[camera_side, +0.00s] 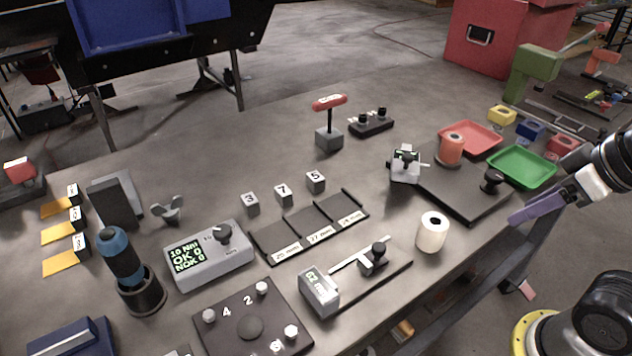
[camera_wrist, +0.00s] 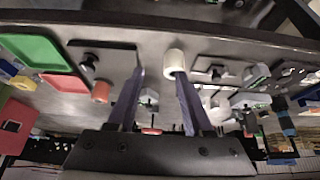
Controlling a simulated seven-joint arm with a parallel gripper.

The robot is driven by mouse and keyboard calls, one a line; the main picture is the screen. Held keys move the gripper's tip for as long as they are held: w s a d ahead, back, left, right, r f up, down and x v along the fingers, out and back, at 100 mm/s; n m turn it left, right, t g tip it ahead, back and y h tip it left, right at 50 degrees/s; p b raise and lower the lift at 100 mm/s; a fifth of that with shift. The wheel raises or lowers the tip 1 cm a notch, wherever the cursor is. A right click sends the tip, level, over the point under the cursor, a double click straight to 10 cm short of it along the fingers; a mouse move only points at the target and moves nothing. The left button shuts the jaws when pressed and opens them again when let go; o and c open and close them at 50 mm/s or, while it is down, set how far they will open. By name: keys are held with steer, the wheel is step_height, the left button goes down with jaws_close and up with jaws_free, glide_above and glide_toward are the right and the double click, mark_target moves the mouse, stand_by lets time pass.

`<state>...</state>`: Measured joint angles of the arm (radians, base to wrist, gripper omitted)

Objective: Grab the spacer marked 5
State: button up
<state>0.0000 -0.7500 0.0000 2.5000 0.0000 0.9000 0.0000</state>
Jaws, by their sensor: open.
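The spacer marked 5 (camera_side: 315,182) is a small grey block with a white top label. It stands on the table behind the right end of a black three-slot rack (camera_side: 312,228). Similar spacers marked 7 (camera_side: 283,194) and 3 (camera_side: 250,203) stand in a row to its left. My gripper (camera_side: 528,209) is at the right edge of the side view, far to the right of the spacers. It is open and empty; both fingers show apart in the wrist view (camera_wrist: 160,78). I cannot make out the spacers in the wrist view.
Red (camera_side: 470,137) and green trays (camera_side: 522,166) are at right.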

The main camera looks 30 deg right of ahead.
steer(key=shift+o, duration=0.6)
